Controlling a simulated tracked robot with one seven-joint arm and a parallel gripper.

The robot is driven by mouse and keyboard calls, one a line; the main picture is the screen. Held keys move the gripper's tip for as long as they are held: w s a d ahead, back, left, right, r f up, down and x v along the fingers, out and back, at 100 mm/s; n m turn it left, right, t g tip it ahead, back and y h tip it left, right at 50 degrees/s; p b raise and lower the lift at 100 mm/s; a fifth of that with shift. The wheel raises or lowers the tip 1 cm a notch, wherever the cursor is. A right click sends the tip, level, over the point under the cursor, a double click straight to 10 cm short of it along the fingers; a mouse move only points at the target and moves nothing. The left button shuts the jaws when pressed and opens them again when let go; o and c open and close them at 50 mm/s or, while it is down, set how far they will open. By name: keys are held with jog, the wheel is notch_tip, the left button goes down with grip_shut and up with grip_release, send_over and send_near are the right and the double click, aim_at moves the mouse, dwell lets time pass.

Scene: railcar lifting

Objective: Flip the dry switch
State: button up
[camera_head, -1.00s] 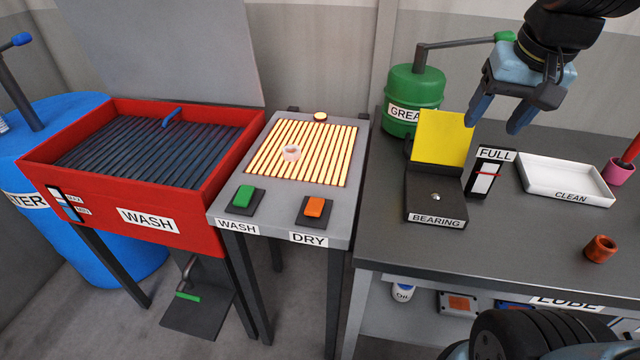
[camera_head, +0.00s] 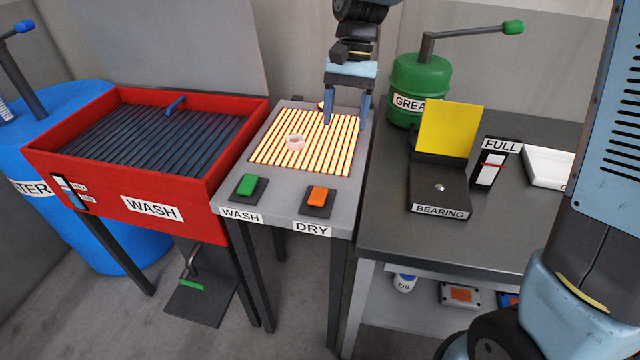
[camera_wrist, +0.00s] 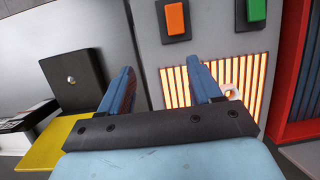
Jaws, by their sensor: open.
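The dry switch (camera_head: 317,196) is an orange rocker on a dark base, on the front of the grey dryer stand above the DRY label (camera_head: 312,229). It also shows at the top of the wrist view (camera_wrist: 175,18). The green wash switch (camera_head: 247,186) sits to its left. The glowing slatted grill (camera_head: 330,150) lies behind both switches, with a small pale ring (camera_head: 296,142) on it. My gripper (camera_head: 345,124) is open and empty, fingers pointing down over the back right of the grill, behind the dry switch and apart from it. Its fingers also show in the wrist view (camera_wrist: 165,88).
The red wash basin (camera_head: 150,205) stands at left. At right, the dark bench (camera_head: 390,237) carries the bearing box (camera_head: 437,190) with its raised yellow lid, the green grease can (camera_head: 418,85) and the FULL gauge (camera_head: 490,170). My arm covers the far right.

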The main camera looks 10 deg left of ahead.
aim_at(319, 193)
jog(key=shift+g, duration=0.6)
jog(key=a+x, duration=0.1)
jog(key=x, duration=0.4)
jog(key=a+x, duration=0.1)
jog(key=x, duration=0.5)
jog(key=w+a+x, duration=0.1)
jog(key=x, duration=0.4)
jog(key=shift+s+a+f, duration=0.15)
jog(key=shift+a+f, duration=0.05)
jog(key=shift+f, duration=0.15)
jog(key=c, duration=1)
jog(key=shift+s+r+t+h, duration=0.15)
jog(key=shift+s+t+h, duration=0.2)
jog(key=shift+t, duration=0.85)
jog(key=shift+c, duration=0.2)
jog(key=shift+s+t, duration=0.15)
jog(key=shift+t, duration=0.55)
